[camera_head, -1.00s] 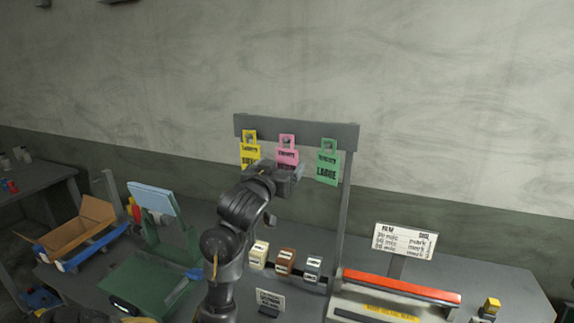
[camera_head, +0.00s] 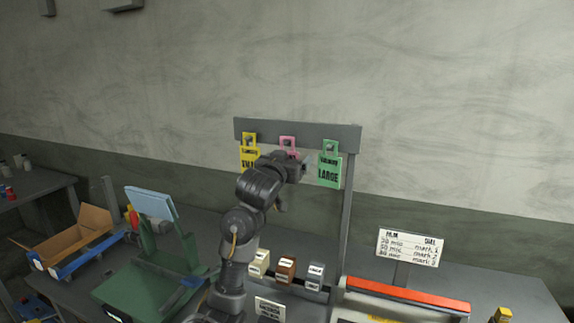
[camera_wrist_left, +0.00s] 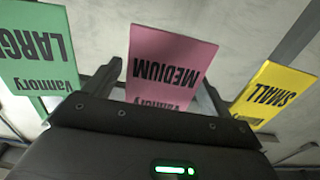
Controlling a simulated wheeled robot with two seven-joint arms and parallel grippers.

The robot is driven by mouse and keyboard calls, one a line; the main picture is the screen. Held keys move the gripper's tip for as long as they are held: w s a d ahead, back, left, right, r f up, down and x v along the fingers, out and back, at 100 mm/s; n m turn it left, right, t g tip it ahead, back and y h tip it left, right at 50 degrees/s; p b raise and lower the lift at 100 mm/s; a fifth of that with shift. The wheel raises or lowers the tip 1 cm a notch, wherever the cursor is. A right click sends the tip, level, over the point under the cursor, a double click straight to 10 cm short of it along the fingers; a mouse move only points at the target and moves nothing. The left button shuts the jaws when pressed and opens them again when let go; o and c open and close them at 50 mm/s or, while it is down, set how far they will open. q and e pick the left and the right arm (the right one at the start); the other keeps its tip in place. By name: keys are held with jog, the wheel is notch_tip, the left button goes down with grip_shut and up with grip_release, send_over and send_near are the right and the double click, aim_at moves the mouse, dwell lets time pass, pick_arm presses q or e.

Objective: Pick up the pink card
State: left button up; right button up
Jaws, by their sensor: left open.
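The pink card (camera_head: 287,143) hangs from the middle peg of a grey rack, mostly hidden behind my left gripper (camera_head: 296,168) in the head view. In the left wrist view the pink card (camera_wrist_left: 166,68) reads "MEDIUM", appears upside down, and lies between the two fingers of my left gripper (camera_wrist_left: 160,85). The fingers are open, one on each side of the card; I cannot tell whether they touch it. My right gripper is not in view.
A yellow "SMALL" card (camera_head: 249,150) hangs left of the pink card and a green "LARGE" card (camera_head: 329,166) hangs right of it. The rack's crossbar (camera_head: 300,132) runs above. Small blocks (camera_head: 286,268), a sign (camera_head: 409,247) and a red-topped machine (camera_head: 408,293) stand below.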

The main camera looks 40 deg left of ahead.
pick_arm(q)
jog(key=c, duration=1)
jog(key=shift+c, duration=0.2)
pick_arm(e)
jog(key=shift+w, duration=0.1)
pick_arm(q)
jog(key=shift+r, duration=0.1)
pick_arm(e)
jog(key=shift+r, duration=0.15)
